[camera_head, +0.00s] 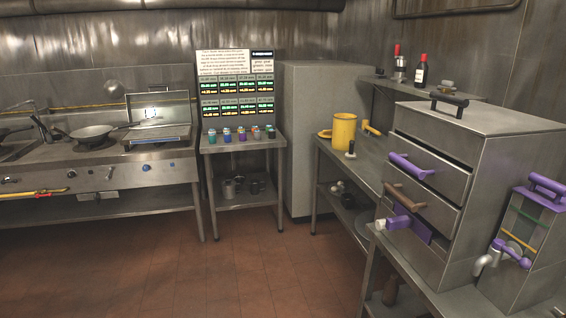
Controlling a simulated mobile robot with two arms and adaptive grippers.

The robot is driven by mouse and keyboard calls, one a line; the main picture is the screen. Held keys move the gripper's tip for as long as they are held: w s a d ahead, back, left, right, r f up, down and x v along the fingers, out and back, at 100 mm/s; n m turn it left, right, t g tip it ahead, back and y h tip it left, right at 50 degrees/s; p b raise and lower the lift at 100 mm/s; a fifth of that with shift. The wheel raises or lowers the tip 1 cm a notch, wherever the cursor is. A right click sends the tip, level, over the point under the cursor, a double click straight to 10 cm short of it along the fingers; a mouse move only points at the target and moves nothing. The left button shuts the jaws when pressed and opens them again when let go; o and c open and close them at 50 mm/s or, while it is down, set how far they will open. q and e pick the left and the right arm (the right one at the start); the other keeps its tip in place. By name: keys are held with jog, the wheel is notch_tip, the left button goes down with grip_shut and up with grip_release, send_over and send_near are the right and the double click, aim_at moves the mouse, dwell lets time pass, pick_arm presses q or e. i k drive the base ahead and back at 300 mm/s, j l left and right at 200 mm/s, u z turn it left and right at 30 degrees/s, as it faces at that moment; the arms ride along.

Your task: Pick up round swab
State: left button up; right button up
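Neither of my grippers is in view. I cannot say with certainty which thing is the round swab. A small upright thing with a dark handle and a pale round base (351,150) stands on the right counter, just in front of the yellow pot (344,134); it is too small to identify. A small white round-ended piece (380,224) sticks out to the left at the bottom of the metal drawer cabinet, beside a purple part (412,222). I cannot tell what it is either.
The drawer cabinet (472,150) and a purple-handled box with a tap (528,240) fill the right counter. A stove with a wok (92,133) stands left. A small table (240,146) holds several coloured jars. The tiled floor (265,265) between is clear.

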aim_at(350, 154)
jog(key=i, duration=1.1)
jog(key=i+z, duration=0.1)
jog(key=i, duration=1)
jog(key=j, duration=0.1)
